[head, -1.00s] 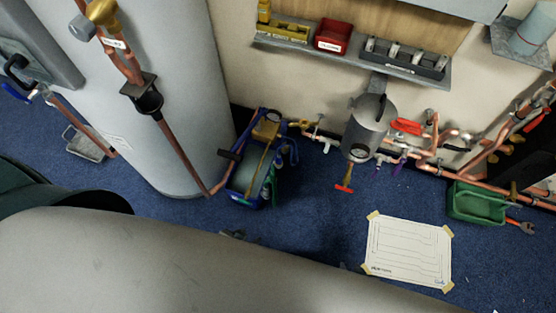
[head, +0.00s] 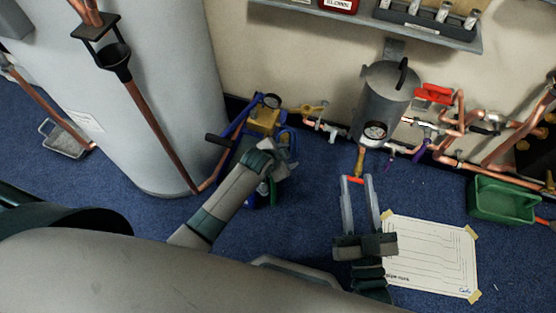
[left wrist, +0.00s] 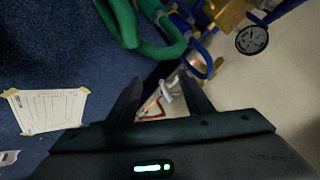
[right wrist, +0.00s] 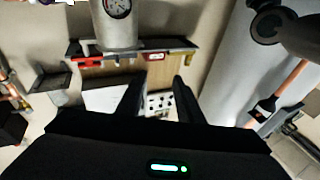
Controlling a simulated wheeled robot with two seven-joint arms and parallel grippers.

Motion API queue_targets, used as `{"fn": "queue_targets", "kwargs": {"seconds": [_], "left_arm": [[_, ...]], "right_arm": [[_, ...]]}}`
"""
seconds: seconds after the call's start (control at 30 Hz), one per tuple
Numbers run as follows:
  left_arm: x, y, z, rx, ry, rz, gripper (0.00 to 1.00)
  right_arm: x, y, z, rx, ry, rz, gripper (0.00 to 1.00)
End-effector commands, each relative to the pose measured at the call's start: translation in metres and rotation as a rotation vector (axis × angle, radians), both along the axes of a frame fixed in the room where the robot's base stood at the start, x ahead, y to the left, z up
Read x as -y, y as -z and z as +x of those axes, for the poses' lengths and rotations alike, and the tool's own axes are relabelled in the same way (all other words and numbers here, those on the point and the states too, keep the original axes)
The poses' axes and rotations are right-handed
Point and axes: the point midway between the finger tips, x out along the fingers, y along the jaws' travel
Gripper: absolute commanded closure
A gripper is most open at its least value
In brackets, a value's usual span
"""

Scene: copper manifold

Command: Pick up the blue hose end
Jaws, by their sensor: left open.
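A blue hose (head: 289,133) shows at the right side of the blue pump unit (head: 240,150), partly behind my left gripper. In the left wrist view the blue hose (left wrist: 207,66) curves down just beyond the right finger, apart from a green hose (left wrist: 150,35). I cannot make out which part is its end. My left gripper (head: 290,152) is over the unit's right side; in its wrist view the fingers (left wrist: 162,82) are spread with nothing between them. My right gripper (head: 356,178) is open, its fingers pointing toward the wall near a red-handled valve.
A grey tank with a gauge (head: 385,100) hangs on the wall above copper pipes (head: 470,120). A large grey cylinder (head: 165,90) stands left of the pump unit. A taped paper sheet (head: 430,250) and a green tray (head: 500,200) lie on the blue floor at right.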

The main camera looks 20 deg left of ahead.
Motion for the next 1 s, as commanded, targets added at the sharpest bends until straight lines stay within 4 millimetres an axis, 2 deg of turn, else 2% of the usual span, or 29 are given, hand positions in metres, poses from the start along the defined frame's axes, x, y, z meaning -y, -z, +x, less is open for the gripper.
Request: {"fn": "queue_targets", "kwargs": {"seconds": [0.03, 0.1, 0.2, 0.3, 0.5, 0.63, 1.0], "left_arm": [[0.001, 0.006, 0.023, 0.010, 0.046, 0.040, 0.54], [-0.002, 0.000, 0.047, -0.028, 0.122, 0.119, 0.54], [-0.014, -0.007, 0.066, -0.136, 0.219, 0.223, 0.54], [-0.029, -0.016, 0.077, -0.267, 0.312, 0.302, 0.54], [-0.051, -0.043, 0.080, -0.484, 0.466, 0.385, 0.54], [-0.058, -0.058, 0.078, -0.563, 0.528, 0.401, 0.54], [-0.061, -0.064, 0.076, -0.599, 0.555, 0.408, 0.54]], "right_arm": [[0.000, -0.012, -0.010, 0.084, -0.003, 0.039, 0.67], [0.002, -0.046, -0.024, 0.183, -0.005, 0.087, 0.67], [0.006, -0.076, -0.038, 0.264, -0.005, 0.127, 0.67], [0.009, -0.092, -0.046, 0.309, -0.004, 0.149, 0.67], [0.013, -0.109, -0.057, 0.362, -0.003, 0.177, 0.67], [0.014, -0.115, -0.061, 0.380, -0.002, 0.186, 0.67], [0.015, -0.117, -0.062, 0.387, -0.002, 0.190, 0.67]]}}
